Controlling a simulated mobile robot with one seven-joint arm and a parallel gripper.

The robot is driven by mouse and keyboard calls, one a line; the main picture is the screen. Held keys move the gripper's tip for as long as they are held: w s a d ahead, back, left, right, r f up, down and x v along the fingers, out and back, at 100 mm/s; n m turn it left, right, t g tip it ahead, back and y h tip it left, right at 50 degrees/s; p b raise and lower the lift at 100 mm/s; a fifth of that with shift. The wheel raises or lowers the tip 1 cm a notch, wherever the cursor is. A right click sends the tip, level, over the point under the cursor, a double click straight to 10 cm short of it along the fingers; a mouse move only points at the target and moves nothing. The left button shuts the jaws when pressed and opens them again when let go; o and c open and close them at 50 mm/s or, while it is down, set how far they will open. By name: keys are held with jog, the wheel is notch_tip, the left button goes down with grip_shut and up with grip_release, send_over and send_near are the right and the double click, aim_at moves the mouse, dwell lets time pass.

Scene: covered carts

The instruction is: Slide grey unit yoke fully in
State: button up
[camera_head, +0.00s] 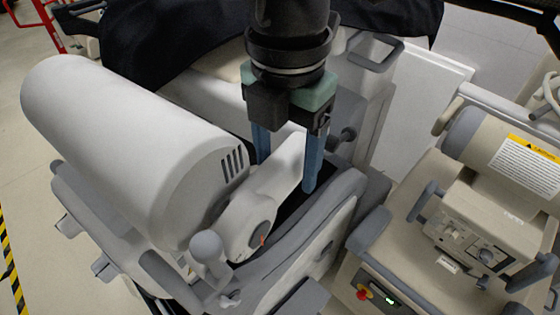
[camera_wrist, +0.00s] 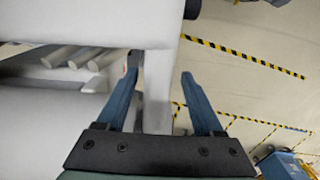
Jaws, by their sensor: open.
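The grey unit (camera_head: 125,140) is a large pale cylinder on a cart at the left in the head view. Its yoke (camera_head: 285,160) is a light grey arm that rises up and right from a round pivot beside the cylinder's vented end. My gripper (camera_head: 286,172) points down over the yoke's upper end, with one blue finger on each side. The left finger's tip is hidden behind the yoke. In the wrist view my gripper (camera_wrist: 160,73) is open, and a pale bar, probably the yoke (camera_wrist: 157,95), stands between the fingers. I cannot tell whether either finger touches it.
A grey ball-ended lever (camera_head: 207,247) stands in front of the pivot. A curved grey cart edge (camera_head: 335,205) runs close to the right finger. A beige unit (camera_head: 480,210) stands at the right. Black cloth (camera_head: 170,40) drapes behind.

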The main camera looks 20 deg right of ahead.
jog(key=shift+w+f, duration=0.2)
jog(key=shift+f, duration=0.1)
jog(key=shift+s, duration=0.1)
jog(key=shift+c, duration=0.9)
grip_shut()
